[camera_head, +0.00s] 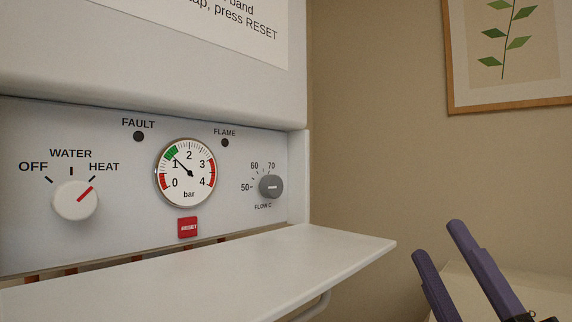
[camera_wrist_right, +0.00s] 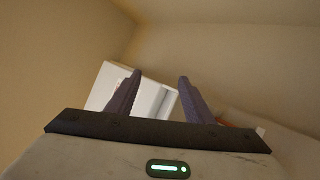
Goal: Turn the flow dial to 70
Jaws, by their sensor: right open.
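The flow dial (camera_head: 270,186) is a small grey knob at the right end of the white boiler panel. The marks 50, 60 and 70 run from its left side over its top. A pale line on the knob seems to point right, past the 70 mark, but it is small. My right gripper (camera_head: 438,240) is at the lower right, open and empty, well apart from the dial. Its two purple fingers also show spread in the right wrist view (camera_wrist_right: 159,76), with the dial not discernible there. My left gripper is out of view.
A white shelf (camera_head: 210,275) juts out below the panel, its corner between dial and gripper. The panel also holds a water knob (camera_head: 75,200), a pressure gauge (camera_head: 186,173) and a red RESET button (camera_head: 188,227). A framed picture (camera_head: 510,108) hangs at right.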

